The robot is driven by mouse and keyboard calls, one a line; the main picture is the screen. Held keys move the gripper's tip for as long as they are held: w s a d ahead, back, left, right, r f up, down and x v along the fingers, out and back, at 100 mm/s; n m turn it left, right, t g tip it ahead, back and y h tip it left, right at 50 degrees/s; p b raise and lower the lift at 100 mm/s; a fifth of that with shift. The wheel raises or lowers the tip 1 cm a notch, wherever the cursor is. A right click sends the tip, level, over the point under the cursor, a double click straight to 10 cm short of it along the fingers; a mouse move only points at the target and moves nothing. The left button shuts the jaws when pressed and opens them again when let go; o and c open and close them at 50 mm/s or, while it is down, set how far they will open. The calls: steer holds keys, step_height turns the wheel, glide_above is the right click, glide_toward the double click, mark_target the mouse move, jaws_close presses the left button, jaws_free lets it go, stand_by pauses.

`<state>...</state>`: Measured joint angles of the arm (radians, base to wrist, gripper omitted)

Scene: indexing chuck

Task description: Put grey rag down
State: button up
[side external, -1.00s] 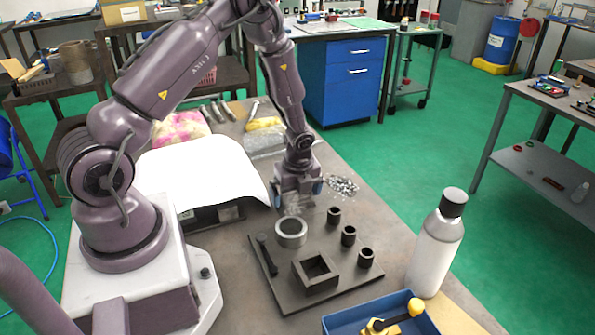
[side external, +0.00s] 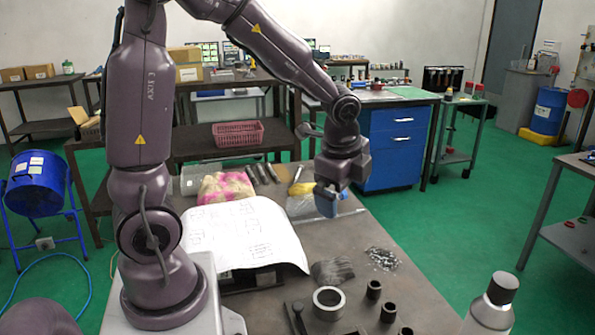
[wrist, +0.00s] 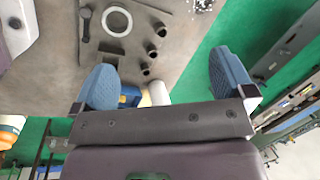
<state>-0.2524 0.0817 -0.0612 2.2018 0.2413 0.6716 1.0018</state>
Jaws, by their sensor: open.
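The grey rag (side external: 333,270) lies flat on the bench top, just left of a pile of metal chips (side external: 382,257) and behind the metal ring (side external: 328,303). My gripper (side external: 330,204) is raised well above the bench, behind the rag and apart from it. In the wrist view its two blue fingers stand wide apart with nothing between them (wrist: 163,70). I cannot make out the rag clearly in the wrist view.
A dark plate (wrist: 92,48) holds the ring, a handle and several dark bushings. A bottle (side external: 492,305) stands at the front right.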

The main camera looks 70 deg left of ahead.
steer(key=s+d+r+n+t+h, duration=0.2)
steer(key=s+d+r+n+t, duration=0.1)
steer(key=s+d+r+n, duration=0.5)
steer(key=s+r+n, duration=0.2)
steer(key=s+n, duration=0.1)
steer(key=s, duration=0.1)
steer(key=shift+s+d+r+t, duration=0.2)
steer(key=shift+d+t, duration=0.1)
steer(key=shift+d, duration=0.1)
stand_by(0.5)
